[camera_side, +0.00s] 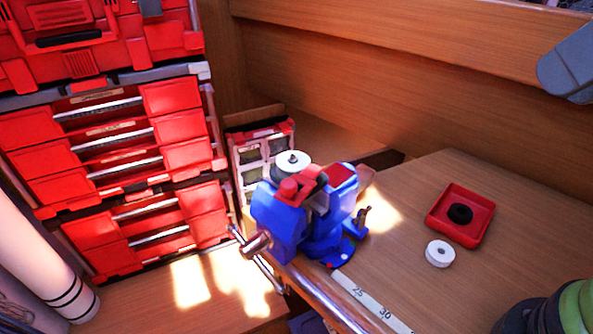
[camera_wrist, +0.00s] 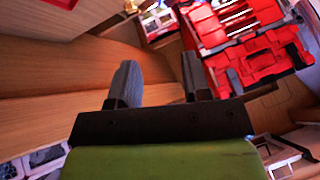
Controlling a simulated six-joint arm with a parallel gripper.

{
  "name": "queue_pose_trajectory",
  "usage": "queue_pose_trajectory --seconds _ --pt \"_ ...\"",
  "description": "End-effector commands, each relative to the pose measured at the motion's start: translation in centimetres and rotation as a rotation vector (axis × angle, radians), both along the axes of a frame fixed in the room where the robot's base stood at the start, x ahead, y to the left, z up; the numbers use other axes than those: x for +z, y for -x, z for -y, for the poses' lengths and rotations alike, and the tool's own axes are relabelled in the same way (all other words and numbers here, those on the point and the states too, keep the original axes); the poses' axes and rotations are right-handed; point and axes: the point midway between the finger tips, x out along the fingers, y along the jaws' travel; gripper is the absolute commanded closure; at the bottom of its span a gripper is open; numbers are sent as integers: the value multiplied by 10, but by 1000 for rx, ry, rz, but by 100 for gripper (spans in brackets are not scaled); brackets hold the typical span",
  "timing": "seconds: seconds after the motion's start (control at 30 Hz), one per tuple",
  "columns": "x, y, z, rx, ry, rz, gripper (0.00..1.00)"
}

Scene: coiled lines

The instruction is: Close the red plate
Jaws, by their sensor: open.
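In the side view a shallow square red plate (camera_side: 479,222) with raised edges lies on the wooden bench at the right. A round black piece (camera_side: 460,213) sits in its middle. A white ring-shaped piece (camera_side: 440,254) lies on the bench just in front of the plate, apart from it. My gripper (camera_wrist: 158,65) shows in the wrist view, with two grey fingers standing apart and nothing between them. The plate is not visible in the wrist view. I cannot tell the gripper's distance from the plate.
A blue vise (camera_side: 290,220) with red parts stands at the bench's left edge, a white disc (camera_side: 291,163) behind it. A red drawer stack (camera_side: 130,140) stands at left. A wooden wall (camera_side: 420,70) closes the back. A measuring strip (camera_side: 370,302) runs along the front edge.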

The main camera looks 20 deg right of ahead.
Motion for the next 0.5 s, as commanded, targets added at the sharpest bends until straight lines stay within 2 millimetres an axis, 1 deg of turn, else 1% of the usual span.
queue_pose_trajectory --seconds 0.03,0.13,0.23,0.3,0.4,0.5 --pt "4 -13 -10 111 35 -15 56" --pt "11 -40 -36 384 120 -25 56" --pt "10 -66 -69 669 197 -21 56" --pt "5 -80 -93 859 242 -12 56" --pt "-5 -95 -126 1094 289 8 56" --pt "-15 -103 -151 1268 319 31 56"
